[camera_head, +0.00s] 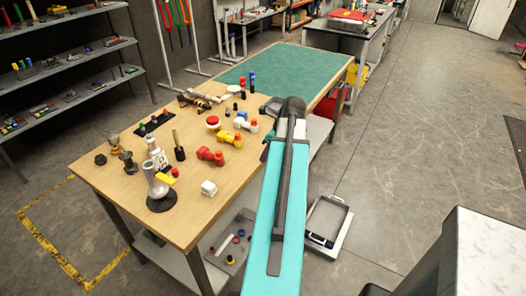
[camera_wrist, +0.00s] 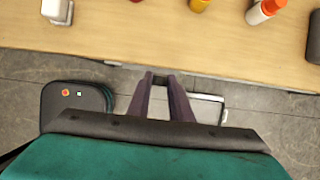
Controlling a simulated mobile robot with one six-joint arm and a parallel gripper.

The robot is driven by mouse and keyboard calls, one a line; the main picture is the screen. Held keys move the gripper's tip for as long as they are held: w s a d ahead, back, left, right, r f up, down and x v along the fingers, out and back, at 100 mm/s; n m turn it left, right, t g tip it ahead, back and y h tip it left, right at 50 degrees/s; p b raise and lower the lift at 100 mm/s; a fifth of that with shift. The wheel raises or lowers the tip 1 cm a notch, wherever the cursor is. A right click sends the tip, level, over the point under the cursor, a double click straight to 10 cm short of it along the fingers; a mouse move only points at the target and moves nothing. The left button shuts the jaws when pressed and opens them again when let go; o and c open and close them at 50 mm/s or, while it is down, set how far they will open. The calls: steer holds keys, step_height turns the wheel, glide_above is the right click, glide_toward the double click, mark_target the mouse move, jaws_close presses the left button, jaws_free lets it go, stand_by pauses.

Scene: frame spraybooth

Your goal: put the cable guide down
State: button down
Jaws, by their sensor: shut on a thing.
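My gripper (camera_wrist: 160,78) shows in the wrist view with its two dark fingers close together. A small dark piece (camera_wrist: 160,81) sits between the fingertips; I take it for the cable guide, most of which is hidden. In that view the fingertips appear just outside the front edge of the wooden table (camera_wrist: 120,35), with floor behind them. In the head view my teal arm reaches along the right side of the table (camera_head: 192,222) and hides the gripper and the held piece.
Near the edge stand a white block (camera_head: 209,188), a red fitting (camera_head: 207,155), a yellow fitting (camera_head: 228,138) and a white, orange-ended one (camera_head: 243,125). A grey stand (camera_head: 160,190) is at the near corner. The green mat (camera_head: 285,72) is clear. A white frame (camera_head: 345,230) lies on the floor.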

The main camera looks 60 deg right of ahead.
steer(key=s+a+b, duration=0.5)
steer(key=s+b, duration=0.1)
steer(key=s, duration=0.1)
steer(key=shift+s+a+r, duration=0.15)
steer(key=shift+a+r, duration=0.1)
steer(key=shift+r, duration=0.1)
steer(key=shift+r, duration=0.15)
stand_by(0.6)
